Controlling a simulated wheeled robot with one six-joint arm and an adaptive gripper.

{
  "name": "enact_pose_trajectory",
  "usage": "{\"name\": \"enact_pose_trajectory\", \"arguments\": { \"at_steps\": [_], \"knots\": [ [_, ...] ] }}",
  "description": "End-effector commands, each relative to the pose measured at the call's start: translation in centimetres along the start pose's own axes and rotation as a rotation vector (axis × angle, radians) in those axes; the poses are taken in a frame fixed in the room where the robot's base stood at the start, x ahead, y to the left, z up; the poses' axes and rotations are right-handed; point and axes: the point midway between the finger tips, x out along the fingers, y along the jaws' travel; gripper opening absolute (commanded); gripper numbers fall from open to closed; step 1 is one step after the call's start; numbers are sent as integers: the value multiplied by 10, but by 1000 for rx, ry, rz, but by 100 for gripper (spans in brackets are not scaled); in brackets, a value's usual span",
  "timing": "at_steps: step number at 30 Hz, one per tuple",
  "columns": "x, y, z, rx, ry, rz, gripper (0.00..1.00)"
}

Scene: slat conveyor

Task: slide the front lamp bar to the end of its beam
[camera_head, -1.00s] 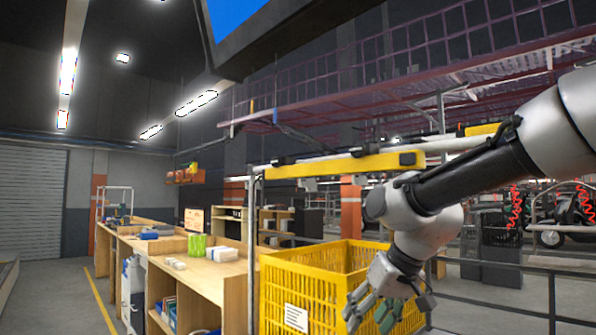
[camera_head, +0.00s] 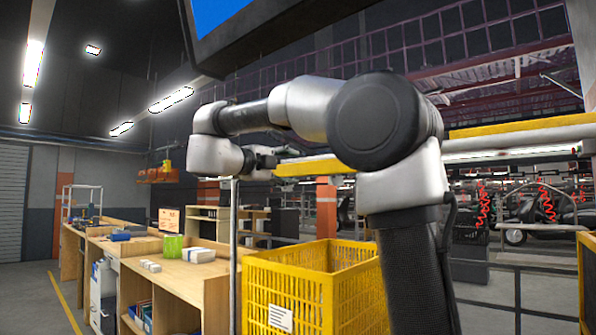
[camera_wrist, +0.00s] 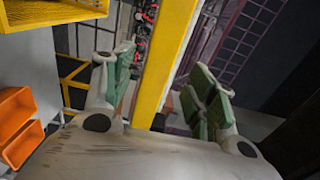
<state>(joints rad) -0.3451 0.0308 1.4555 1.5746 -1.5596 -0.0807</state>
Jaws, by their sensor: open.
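A long yellow bar (camera_head: 302,168), which I take for the front lamp bar, runs level above the yellow crate in the head view. My arm hides part of its length. In the wrist view the yellow bar (camera_wrist: 165,55) passes between the green-padded fingers of my gripper (camera_wrist: 164,78). The gripper is open, with space on both sides of the bar, and no grip on it shows. In the head view my gripper (camera_head: 265,161) is small, at the bar's left end. I cannot tell the beam from the bar there.
A yellow crate (camera_head: 308,290) stands below my arm. Wooden workbenches (camera_head: 180,275) with boxes are at left. A yellow strip (camera_head: 520,131) and a pale tube (camera_head: 520,143) extend at right. A thin upright post (camera_head: 233,235) stands near the gripper. Orange bins (camera_wrist: 15,125) show in the wrist view.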

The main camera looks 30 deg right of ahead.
Motion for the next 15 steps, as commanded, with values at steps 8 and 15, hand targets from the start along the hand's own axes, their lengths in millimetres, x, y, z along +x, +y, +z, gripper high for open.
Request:
{"name": "enact_pose_trajectory", "arguments": {
  "at_steps": [8,15],
  "knots": [
    [41,0,-4,-3,15,-1,57],
    [72,0,-4,-3,11,-2,57]
  ]
}}
